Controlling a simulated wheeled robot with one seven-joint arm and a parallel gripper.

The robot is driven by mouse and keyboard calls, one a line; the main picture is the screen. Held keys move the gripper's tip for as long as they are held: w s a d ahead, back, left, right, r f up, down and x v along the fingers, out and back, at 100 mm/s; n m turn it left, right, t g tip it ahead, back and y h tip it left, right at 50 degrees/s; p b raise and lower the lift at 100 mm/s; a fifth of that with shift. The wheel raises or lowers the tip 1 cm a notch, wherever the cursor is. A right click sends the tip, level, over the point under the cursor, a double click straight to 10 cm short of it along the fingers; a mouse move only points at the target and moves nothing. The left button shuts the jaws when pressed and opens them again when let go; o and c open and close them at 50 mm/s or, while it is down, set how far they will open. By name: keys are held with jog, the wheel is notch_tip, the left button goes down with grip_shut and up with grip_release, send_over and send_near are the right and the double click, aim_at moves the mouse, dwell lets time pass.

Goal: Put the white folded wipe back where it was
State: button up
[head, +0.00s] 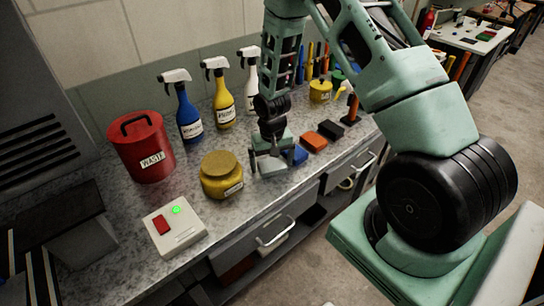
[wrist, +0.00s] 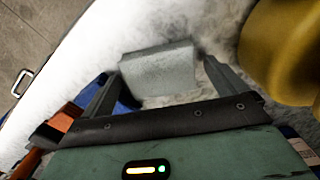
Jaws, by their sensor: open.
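The white folded wipe (head: 273,167) lies on the grey speckled counter, in line with the row of other folded wipes, at its near end. In the wrist view the wipe (wrist: 158,72) looks pale grey and sits between the two fingers. My gripper (head: 271,160) points down over it, open, with one finger at each side of it. In the wrist view the gripper (wrist: 163,78) shows gaps near its fingertips; whether either finger touches the wipe I cannot tell.
A blue wipe (head: 297,155) lies close by at the right, then an orange wipe (head: 314,142) and a black wipe (head: 331,129). A yellow jar (head: 221,175) stands close at the left. A red waste bin (head: 143,150), spray bottles (head: 224,100) and a switch box (head: 174,228) stand further left.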

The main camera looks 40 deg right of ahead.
aim_at(272, 164)
notch_tip(272, 164, up, 12)
jog(key=b, duration=0.3)
jog(key=s+a+r+n, duration=0.2)
jog(key=s+a+r, duration=0.1)
jog(key=a, duration=0.4)
jog(key=s+a+r+n, duration=0.2)
jog(key=s+a+r, duration=0.1)
jog(key=a, duration=0.4)
jog(key=s+a+r+n, duration=0.2)
jog(key=s+a+n, duration=0.2)
jog(key=s, duration=0.5)
jog(key=s+a+r+n, duration=0.2)
jog(key=s+a, duration=0.4)
jog(key=s, duration=0.3)
jog(key=shift+s+a+r+n+y, duration=0.15)
jog(key=shift+a+r+n+y, duration=0.15)
jog(key=shift+n, duration=0.6)
jog(key=shift+f, duration=0.1)
notch_tip(272, 164, down, 2)
jog(key=shift+f+b, duration=0.1)
jog(key=shift+b, duration=1.15)
